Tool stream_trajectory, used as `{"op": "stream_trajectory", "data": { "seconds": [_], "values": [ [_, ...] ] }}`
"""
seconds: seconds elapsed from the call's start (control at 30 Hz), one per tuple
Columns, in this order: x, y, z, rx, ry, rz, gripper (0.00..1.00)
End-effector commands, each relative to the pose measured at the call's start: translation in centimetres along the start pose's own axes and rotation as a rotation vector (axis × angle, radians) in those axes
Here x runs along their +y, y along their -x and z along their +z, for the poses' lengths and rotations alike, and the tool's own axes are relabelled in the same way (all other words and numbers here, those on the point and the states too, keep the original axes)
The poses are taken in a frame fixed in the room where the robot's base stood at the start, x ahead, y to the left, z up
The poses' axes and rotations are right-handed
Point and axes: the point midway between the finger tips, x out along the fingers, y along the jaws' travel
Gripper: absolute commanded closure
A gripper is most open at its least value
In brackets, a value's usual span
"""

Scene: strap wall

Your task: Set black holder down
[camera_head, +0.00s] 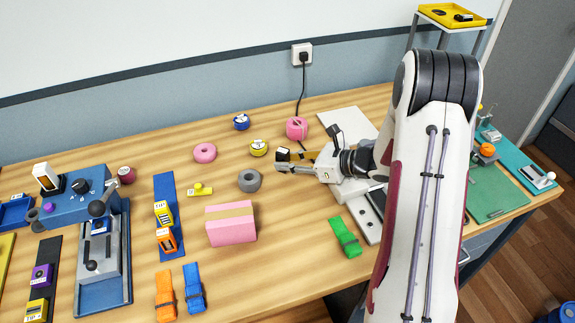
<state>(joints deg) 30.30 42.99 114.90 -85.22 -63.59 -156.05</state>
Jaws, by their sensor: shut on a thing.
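My gripper (288,161) points left above the middle of the wooden table, at the end of my white arm. It is shut on a small black holder (282,154) with a pale patch, which shows at the fingertips. The holder is small in view and partly covered by the fingers. I cannot tell its exact tilt or its height above the table.
A grey tape ring (249,181), a yellow roll (258,148) and pink rolls (297,128) lie near the gripper. A pink block (231,223) sits in front. A green strap (345,237) lies at right. Bare wood (290,215) shows between block and strap.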

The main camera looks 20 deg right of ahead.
Motion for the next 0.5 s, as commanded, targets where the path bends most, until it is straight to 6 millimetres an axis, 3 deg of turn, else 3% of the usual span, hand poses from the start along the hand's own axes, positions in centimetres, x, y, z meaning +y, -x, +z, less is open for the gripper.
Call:
{"op": "stream_trajectory", "data": {
  "seconds": [0.2, 0.5],
  "values": [
    [0.0, -0.6, -1.4, 0.000, -0.001, 0.001, 1.00],
    [0.0, -0.6, -1.5, 0.000, 0.001, 0.000, 1.00]
  ]
}}
